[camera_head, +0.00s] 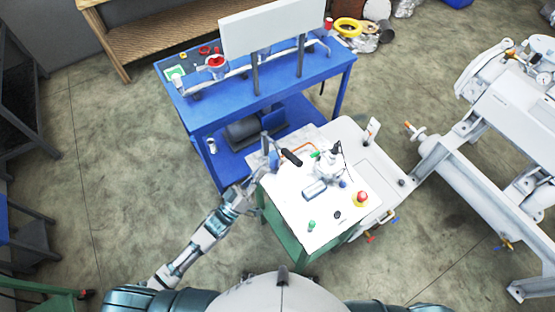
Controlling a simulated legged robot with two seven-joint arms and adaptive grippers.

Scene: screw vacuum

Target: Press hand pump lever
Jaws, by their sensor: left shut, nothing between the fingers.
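The hand pump lever, seen as a black handle (291,157), stands near the far left corner of the white-topped bench (290,209). My left arm reaches up from the lower left along the bench's left side. My left gripper (268,151) is shut and empty just left of the black handle. They look close, but I cannot tell whether they touch. The lower part of the pump is too small to make out. My right gripper is not in view.
The bench top holds a red button on a yellow base (361,198), a small display box (314,189) and a white fitting (328,168). A blue table (318,70) stands behind. Large white machinery (480,170) fills the right.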

